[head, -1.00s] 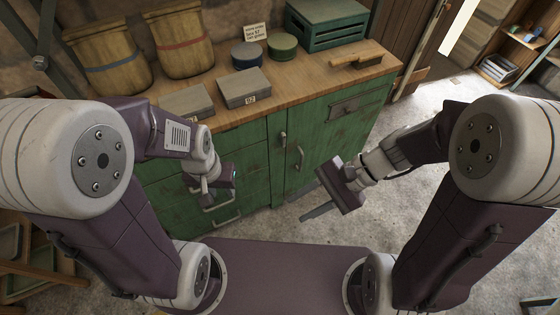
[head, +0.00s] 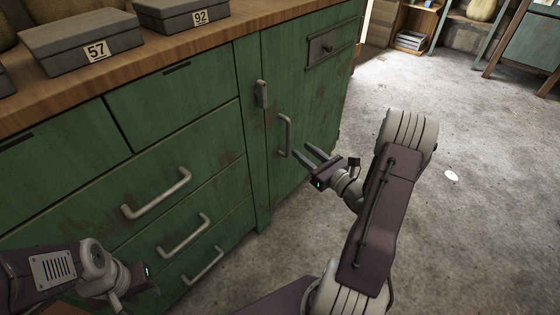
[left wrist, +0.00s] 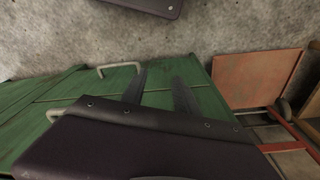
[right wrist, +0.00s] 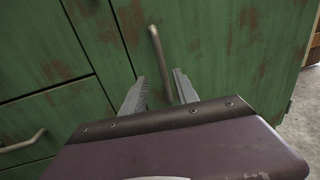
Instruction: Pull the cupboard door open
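The cupboard door (head: 308,105) is the worn green panel at the right of the cabinet. It looks shut. Its upright metal bar handle (head: 284,135) also shows in the right wrist view (right wrist: 157,52). My right gripper (head: 302,150) is open just in front of the door, its fingers pointing at the handle. In the right wrist view the handle's lower part lies between the two spread fingers (right wrist: 159,75); I cannot tell whether they touch it. My left gripper (left wrist: 160,76) is open and empty, low beside the drawers. Its fingers are hidden in the head view.
Drawers with bar handles (head: 157,195) fill the cabinet's left part. A small latch (head: 262,94) sits on the post beside the door. Grey boxes (head: 82,42) stand on the wooden top (head: 200,38). The concrete floor (head: 480,170) to the right is open.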

